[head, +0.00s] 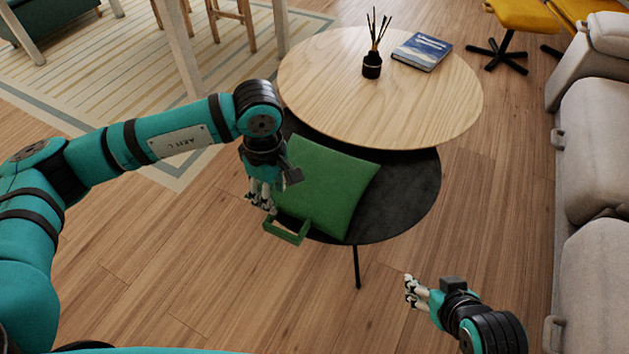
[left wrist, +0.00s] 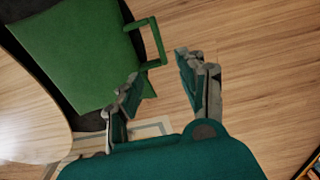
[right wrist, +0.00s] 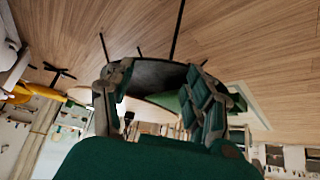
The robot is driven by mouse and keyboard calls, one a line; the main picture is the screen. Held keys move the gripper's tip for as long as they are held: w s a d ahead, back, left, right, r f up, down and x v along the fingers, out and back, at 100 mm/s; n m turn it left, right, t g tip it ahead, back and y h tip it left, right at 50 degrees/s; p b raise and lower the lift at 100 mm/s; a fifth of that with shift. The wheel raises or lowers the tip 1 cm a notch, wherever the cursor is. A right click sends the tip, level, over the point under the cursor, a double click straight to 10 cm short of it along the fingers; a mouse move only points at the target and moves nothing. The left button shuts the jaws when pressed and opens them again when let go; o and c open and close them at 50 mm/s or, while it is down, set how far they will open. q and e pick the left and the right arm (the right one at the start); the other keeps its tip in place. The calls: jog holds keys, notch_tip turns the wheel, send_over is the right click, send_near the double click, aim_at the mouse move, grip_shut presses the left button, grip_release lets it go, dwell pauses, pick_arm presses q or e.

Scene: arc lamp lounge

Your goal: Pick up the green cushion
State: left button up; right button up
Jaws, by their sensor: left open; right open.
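The green cushion (head: 329,187) lies on the dark lower tabletop (head: 409,194), with a green loop handle (head: 287,231) sticking out over the near left edge. My left gripper (head: 261,203) is open above the cushion's left corner, near the handle. In the left wrist view the cushion (left wrist: 75,55) is at the upper left, and the handle (left wrist: 155,45) shows beyond the open, empty fingers (left wrist: 158,82). My right gripper (head: 411,291) is open and empty, in front of the table at the right. In the right wrist view its fingers (right wrist: 160,85) frame the table, and part of the cushion (right wrist: 172,102) shows.
A round wooden tabletop (head: 335,97) overhangs the back of the lower one. It holds a black reed diffuser (head: 372,64) and a blue book (head: 422,52). A light sofa (head: 597,150) stands at the right. The wooden floor in front is clear.

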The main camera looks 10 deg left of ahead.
pick_arm(q)
jog(key=b, duration=0.1)
send_over(281, 230)
notch_tip(281, 230, down, 6)
notch_tip(281, 230, down, 5)
jog(key=shift+s+a+b, duration=0.1)
jog(key=shift+s+b, duration=0.05)
jog(key=shift+b, duration=0.55)
jog(key=shift+f, duration=0.65)
notch_tip(281, 230, down, 4)
jog(key=shift+f+b, duration=0.25)
jog(key=shift+b, duration=0.6)
grip_shut()
pick_arm(e)
jog(key=w+a+r+t+y, duration=0.1)
jog(key=w+a+r+t, duration=0.1)
jog(key=w+r+t, duration=0.3)
jog(key=w+a+r+t+y, duration=0.2)
jog(key=w+r+t, duration=0.3)
jog(key=r, duration=0.5)
jog(key=shift+a+n+t+y, duration=0.3)
jog(key=shift+a+t, duration=0.15)
jog(key=shift+t, duration=0.15)
